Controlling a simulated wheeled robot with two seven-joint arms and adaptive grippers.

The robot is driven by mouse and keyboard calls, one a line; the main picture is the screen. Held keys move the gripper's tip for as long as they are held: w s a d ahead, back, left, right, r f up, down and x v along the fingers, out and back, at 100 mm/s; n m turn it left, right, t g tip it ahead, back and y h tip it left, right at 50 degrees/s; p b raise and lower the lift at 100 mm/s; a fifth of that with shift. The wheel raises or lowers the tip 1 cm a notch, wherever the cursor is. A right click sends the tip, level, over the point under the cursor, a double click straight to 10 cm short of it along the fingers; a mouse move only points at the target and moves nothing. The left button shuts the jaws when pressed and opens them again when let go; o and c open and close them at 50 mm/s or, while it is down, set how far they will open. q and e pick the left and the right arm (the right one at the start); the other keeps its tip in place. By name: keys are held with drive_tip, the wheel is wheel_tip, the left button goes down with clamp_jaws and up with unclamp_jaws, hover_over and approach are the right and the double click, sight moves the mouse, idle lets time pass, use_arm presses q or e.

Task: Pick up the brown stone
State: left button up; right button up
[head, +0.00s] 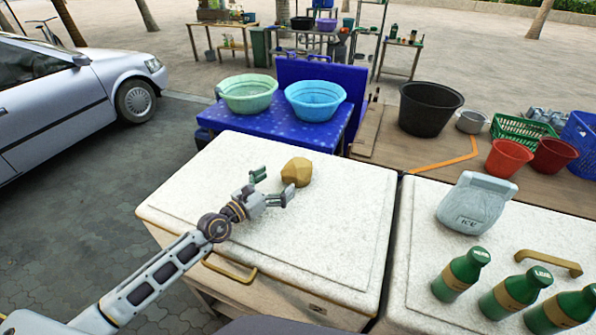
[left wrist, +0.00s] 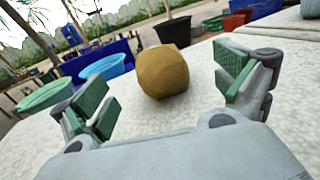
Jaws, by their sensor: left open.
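The brown stone (head: 297,171) is a faceted, tan-brown lump resting on the white speckled lid of a cooler box (head: 330,235). My left gripper (head: 274,184) is open, just in front of and to the left of the stone in the head view. In the left wrist view the stone (left wrist: 163,72) sits ahead, between the lines of the two green-padded fingers (left wrist: 165,90) and beyond them. No finger appears to touch it. My right gripper is not in view.
A second cooler to the right holds an ice bag (head: 476,203), several green bottles (head: 461,274) and a brass handle (head: 549,262). Behind stands a blue table with a green basin (head: 247,93) and a blue basin (head: 315,100). The lid around the stone is clear.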

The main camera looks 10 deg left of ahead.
sight(289, 173)
use_arm(q)
drive_tip(key=shift+p+x, duration=0.3)
drive_tip(key=shift+x, duration=1.75)
drive_tip(key=shift+w+d, duration=0.15)
drive_tip(key=shift+w, duration=0.1)
drive_tip(key=shift+w, duration=0.15)
drive_tip(key=shift+x, duration=2.55)
drive_tip(key=shift+f, duration=0.2)
